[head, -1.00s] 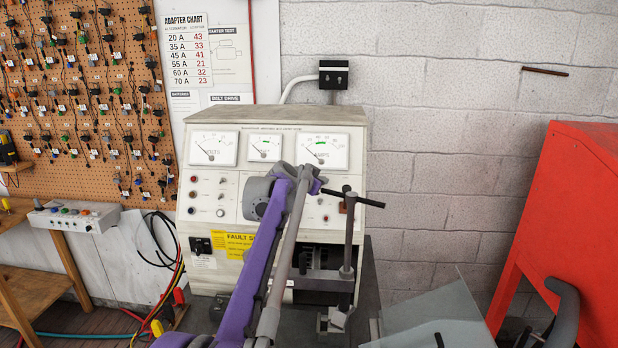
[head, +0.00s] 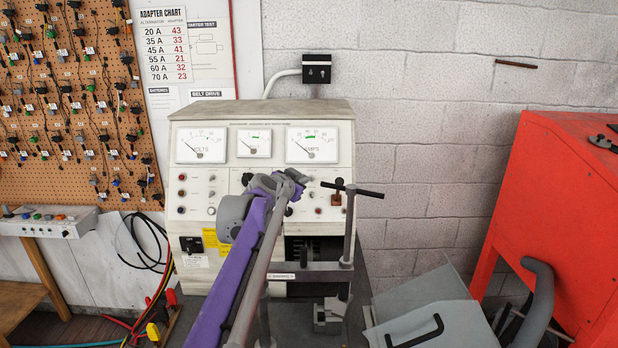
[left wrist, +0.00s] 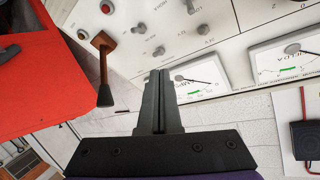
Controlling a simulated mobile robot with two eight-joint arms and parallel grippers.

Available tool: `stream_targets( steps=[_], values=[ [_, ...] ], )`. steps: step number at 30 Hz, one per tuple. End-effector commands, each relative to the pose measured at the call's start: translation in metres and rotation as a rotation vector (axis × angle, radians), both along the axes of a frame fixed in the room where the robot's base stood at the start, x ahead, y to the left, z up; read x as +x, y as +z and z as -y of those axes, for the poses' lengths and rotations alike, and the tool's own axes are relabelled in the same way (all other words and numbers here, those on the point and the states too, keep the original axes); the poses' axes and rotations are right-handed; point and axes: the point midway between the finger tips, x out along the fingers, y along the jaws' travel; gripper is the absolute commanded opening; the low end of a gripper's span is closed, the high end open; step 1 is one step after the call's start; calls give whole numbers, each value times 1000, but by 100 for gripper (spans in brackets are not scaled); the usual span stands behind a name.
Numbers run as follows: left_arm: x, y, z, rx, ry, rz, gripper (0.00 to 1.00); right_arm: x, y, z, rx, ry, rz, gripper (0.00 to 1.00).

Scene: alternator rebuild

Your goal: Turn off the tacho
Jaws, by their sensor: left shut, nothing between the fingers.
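The test bench (head: 262,112) stands against the wall, with a VOLTS meter (head: 201,145), a small middle meter (head: 254,143) and an AMPS meter (head: 313,145). Small switches and knobs sit below the meters. The lettering is too small to tell which one is for the tacho. My left gripper (head: 292,179) is at the panel below the AMPS meter, its fingers partly hidden by my wrist. In the left wrist view its fingers (left wrist: 159,84) are shut and empty, pointing toward several small toggle switches (left wrist: 138,54). I cannot tell whether the fingertips touch one. My right gripper is not in view.
A brown lever with a dark handle (left wrist: 104,48) sticks out of the panel close to my fingers. A clamp post with a crossbar (head: 350,230) stands at the bench front. A red cabinet (head: 550,215) is at right, a pegboard of adapters (head: 65,110) at left.

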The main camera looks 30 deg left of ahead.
Motion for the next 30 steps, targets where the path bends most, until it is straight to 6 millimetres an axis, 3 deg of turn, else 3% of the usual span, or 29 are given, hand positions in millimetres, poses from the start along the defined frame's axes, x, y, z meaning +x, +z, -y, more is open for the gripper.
stream_targets(
  steps=[3, 10, 30],
  values=[
    [-23, 9, 2, -2, -1, 3, 0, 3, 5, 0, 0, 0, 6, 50],
    [-49, 15, 3, -3, -2, 4, 0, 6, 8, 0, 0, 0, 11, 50],
    [-53, 15, 4, -3, -2, 3, 0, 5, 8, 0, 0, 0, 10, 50]
  ],
)
